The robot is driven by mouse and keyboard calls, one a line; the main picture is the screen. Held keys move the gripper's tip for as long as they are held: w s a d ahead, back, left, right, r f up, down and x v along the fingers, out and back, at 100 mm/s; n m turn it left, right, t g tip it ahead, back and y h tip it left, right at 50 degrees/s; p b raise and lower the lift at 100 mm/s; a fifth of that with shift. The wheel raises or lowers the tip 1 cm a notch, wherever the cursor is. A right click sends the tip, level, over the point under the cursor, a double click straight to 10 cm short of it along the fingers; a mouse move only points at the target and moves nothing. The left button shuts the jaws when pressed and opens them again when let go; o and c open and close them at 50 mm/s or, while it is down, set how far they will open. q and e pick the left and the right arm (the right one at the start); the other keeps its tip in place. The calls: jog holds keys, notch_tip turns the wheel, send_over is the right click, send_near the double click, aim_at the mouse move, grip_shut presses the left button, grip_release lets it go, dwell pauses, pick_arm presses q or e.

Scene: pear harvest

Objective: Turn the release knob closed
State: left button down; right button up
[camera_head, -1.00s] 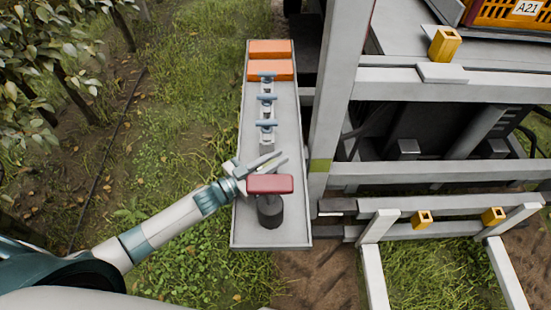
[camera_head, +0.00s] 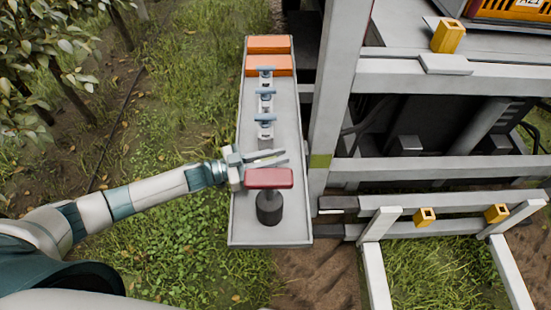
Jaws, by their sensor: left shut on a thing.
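The release knob is a red bar handle (camera_head: 279,179) on a black round base (camera_head: 269,209), near the front end of a grey panel (camera_head: 240,234). The red bar lies crosswise to the panel's length. My left gripper (camera_head: 284,158) reaches in from the left, with its fingers pointing right at the bar's far edge. It is shut on the red handle, though the exact contact is partly hidden by the bar. My right gripper is not in view.
A grey frame post (camera_head: 325,130) rises close to the panel's right. Grass lies left, with trees at upper left.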

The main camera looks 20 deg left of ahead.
pick_arm(q)
jog(key=shift+s+d+m+g+h+b, duration=0.1)
jog(key=shift+s+m+g+h+b, duration=0.1)
jog(key=shift+m+g+h+b, duration=0.6)
jog(key=shift+s+d+m+g+h+b, duration=0.25)
jog(key=shift+m+g+b, duration=0.5)
jog(key=shift+g, duration=0.75)
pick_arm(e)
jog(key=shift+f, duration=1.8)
pick_arm(q)
jog(key=shift+w+a, duration=0.1)
jog(key=shift+a, duration=0.1)
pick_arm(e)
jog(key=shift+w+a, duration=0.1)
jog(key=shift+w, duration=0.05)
pick_arm(q)
jog(key=c, duration=1.7)
grip_release()
jog(key=shift+a, duration=0.1)
